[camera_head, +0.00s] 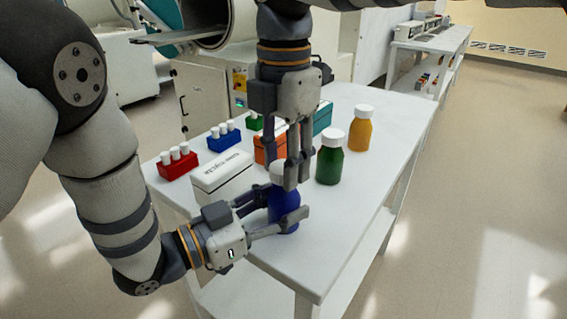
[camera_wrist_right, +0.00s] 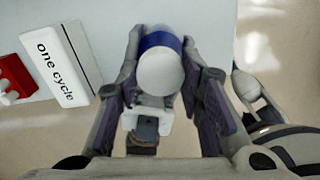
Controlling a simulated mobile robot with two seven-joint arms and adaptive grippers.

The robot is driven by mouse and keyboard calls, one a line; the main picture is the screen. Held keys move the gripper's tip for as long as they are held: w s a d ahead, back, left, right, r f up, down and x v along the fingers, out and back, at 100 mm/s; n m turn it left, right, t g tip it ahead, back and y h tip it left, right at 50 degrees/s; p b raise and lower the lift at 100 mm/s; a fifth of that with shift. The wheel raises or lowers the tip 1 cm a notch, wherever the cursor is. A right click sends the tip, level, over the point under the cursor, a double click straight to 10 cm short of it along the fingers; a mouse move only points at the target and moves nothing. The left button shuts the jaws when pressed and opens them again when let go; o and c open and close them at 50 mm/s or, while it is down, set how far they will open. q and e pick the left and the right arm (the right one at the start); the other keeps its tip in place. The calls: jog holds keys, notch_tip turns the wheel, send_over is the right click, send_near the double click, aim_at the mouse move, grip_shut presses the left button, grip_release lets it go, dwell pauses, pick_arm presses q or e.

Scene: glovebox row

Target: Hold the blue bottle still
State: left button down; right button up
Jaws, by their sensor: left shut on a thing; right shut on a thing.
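The blue bottle (camera_head: 284,212) stands upright near the front edge of the white table, with a white cap on top. My left gripper (camera_head: 270,222) reaches in low from the left and is shut on the bottle's blue body. My right gripper (camera_head: 290,180) points down from above and is shut at the white cap, one finger hiding part of it. In the right wrist view, the white cap (camera_wrist_right: 161,72) shows between the fingers, with a strip of blue body behind it.
A white box (camera_head: 222,178) marked "one cycle" lies left of the bottle. Red (camera_head: 177,162) and blue (camera_head: 224,137) racks hold white-capped vials. A green bottle (camera_head: 330,160) and an orange bottle (camera_head: 360,130) stand to the right. The table's front right (camera_head: 335,230) is clear.

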jog(key=shift+r, duration=0.7)
jog(key=shift+r, duration=0.1)
notch_tip(320, 180, up, 4)
jog(key=shift+f, duration=0.1)
pick_arm(q)
jog(key=c, duration=0.8)
grip_release()
jog(key=shift+o, duration=0.2)
jog(key=shift+a, duration=0.1)
